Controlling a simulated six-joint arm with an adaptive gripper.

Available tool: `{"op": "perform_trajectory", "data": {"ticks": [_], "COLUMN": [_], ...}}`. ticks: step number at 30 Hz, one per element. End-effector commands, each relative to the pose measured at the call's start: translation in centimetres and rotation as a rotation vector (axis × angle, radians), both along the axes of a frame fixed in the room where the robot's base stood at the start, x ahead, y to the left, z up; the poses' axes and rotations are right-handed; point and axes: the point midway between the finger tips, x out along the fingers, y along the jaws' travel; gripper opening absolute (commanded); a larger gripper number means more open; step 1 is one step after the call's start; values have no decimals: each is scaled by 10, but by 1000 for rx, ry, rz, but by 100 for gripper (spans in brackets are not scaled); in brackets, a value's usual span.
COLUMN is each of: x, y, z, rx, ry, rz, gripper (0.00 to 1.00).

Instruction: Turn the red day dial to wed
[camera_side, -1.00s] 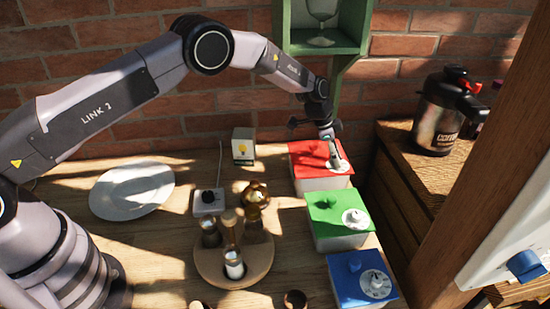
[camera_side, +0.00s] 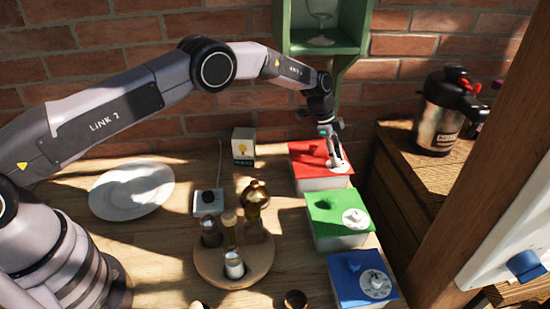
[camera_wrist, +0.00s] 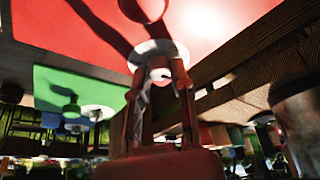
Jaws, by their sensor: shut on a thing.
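The red box (camera_side: 308,153) stands at the back right of the table, with a white dial plate (camera_side: 343,169) near the right of its top. My gripper (camera_side: 337,162) reaches down onto that dial and is shut on its knob, which the fingers mostly hide. In the wrist view, the red top (camera_wrist: 225,25) fills the upper part, and my gripper's fingers (camera_wrist: 160,80) close around the middle of the white dial (camera_wrist: 157,50). The day marks and the pointer's setting cannot be read.
A green box (camera_side: 325,204) and a blue box (camera_side: 347,272), each with a white dial, stand in front of the red one. A round wooden stand (camera_side: 212,269) with several shakers and a white plate (camera_side: 132,190) are to the left. A brick wall is behind.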

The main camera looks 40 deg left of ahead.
Motion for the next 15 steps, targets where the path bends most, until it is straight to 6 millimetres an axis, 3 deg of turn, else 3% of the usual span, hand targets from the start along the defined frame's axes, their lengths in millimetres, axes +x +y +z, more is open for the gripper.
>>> {"op": "perform_trajectory", "data": {"ticks": [5,6,11,15], "x": [0,0,0,0], "y": [0,0,0,0], "z": [-1,-1,0,0], "rx": [1,1,1,1], "ry": [0,0,0,0], "rz": [1,1,1,1], "gripper": [0,25,46,48]}}
